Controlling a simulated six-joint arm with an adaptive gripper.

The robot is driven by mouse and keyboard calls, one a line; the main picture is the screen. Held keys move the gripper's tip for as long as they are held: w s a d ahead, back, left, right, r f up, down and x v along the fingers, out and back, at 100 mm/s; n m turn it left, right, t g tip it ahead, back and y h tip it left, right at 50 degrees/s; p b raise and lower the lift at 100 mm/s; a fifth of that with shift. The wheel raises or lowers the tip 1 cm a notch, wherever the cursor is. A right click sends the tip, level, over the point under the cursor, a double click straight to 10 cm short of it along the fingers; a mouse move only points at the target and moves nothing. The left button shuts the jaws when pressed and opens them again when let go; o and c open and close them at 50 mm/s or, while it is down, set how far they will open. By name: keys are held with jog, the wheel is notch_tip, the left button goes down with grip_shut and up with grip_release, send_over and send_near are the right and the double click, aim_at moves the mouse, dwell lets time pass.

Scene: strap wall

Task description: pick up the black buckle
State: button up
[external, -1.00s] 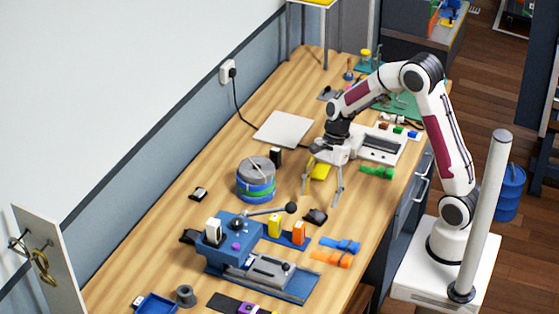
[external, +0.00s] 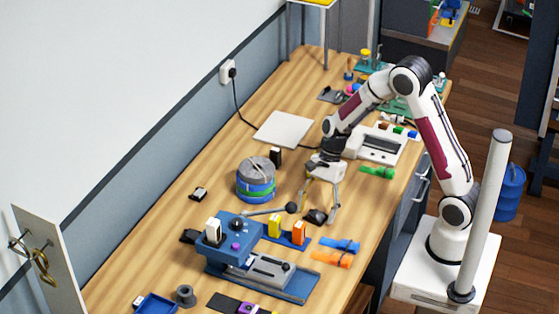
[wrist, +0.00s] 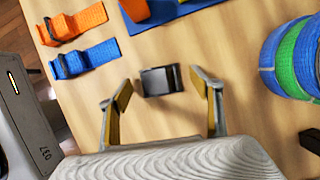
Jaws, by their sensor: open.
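The black buckle (wrist: 161,80) lies on the wooden table in the wrist view, just beyond and between my fingertips. In the external view the black buckle (external: 316,217) sits on the table to the right of the lever's black knob. My gripper (external: 318,213) is open and points down over it. In the wrist view my gripper (wrist: 157,88) has one finger on each side of the buckle, with a gap on both sides. I cannot tell the exact height of the fingertips above the table.
A blue strap (wrist: 86,59) and an orange strap (wrist: 74,23) lie left of the buckle in the wrist view. A stack of coiled straps (external: 256,180) stands left of my gripper in the external view. The blue clamp fixture (external: 230,235) with a lever is close by.

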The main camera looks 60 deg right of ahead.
aim_at(317, 213)
dwell(0.3)
jog(key=c, duration=1.3)
jog(key=shift+r, duration=0.1)
jog(key=shift+r, duration=4.95)
